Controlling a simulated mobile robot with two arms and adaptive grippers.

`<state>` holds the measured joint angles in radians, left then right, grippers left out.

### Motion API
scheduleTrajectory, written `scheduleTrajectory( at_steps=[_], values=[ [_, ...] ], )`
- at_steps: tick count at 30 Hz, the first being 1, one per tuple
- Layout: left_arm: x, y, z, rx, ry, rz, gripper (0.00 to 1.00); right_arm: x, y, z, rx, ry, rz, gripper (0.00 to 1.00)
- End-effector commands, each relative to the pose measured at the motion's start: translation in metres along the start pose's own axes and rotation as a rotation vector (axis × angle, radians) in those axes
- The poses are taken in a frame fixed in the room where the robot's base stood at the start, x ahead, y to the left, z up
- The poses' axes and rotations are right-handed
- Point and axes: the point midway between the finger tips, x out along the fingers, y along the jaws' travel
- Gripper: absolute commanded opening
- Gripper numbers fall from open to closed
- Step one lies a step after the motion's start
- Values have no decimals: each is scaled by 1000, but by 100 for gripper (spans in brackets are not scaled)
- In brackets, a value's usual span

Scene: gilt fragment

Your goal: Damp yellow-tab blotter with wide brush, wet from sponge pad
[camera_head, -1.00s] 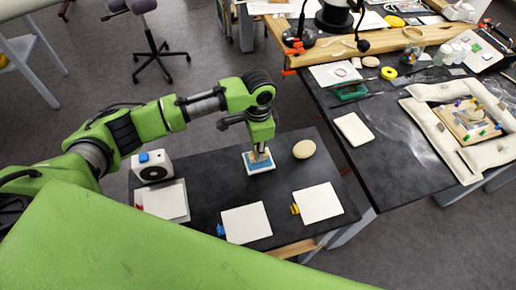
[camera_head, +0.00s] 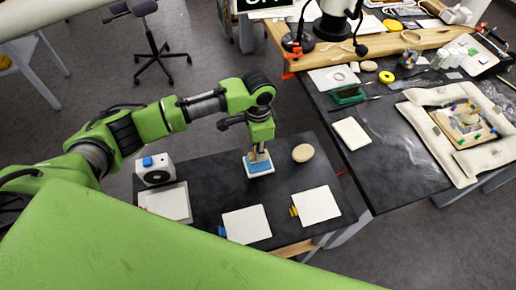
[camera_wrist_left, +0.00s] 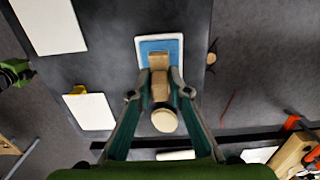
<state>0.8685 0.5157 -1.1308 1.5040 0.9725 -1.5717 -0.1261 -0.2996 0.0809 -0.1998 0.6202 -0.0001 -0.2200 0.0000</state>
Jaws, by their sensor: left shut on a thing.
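My left gripper (camera_head: 259,146) is shut on the wide brush (camera_wrist_left: 160,85), which has a pale wooden body. The brush is over the blue sponge pad (camera_head: 260,168) in its white tray; its bristles are hidden, so contact is unclear. The pad also shows in the wrist view (camera_wrist_left: 151,47). The yellow-tab blotter (camera_head: 318,205) lies flat at the table's right, its yellow tab (camera_head: 294,211) on its left edge; it also shows in the wrist view (camera_wrist_left: 93,112). My right gripper is not recognisable in either view.
A blue-tab blotter (camera_head: 247,224) and another white blotter (camera_head: 170,203) lie on the dark table. A white box with a blue button (camera_head: 154,169) stands at back left. A round beige object (camera_head: 303,153) sits right of the pad. A cluttered bench (camera_head: 385,150) stands at right.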

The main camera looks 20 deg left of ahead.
Motion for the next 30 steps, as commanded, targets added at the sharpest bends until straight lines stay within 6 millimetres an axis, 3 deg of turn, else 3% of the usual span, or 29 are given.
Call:
scheduleTrajectory(
  at_steps=[9,16,30],
  values=[
    [-27,0,0,0,1,0,0,-30,1,-2,0,0,0,40],
    [-43,-1,-1,-1,2,-1,0,-39,1,-3,0,0,0,40],
    [-45,-1,0,-1,1,-1,0,-39,0,-3,0,-1,0,40]
  ],
)
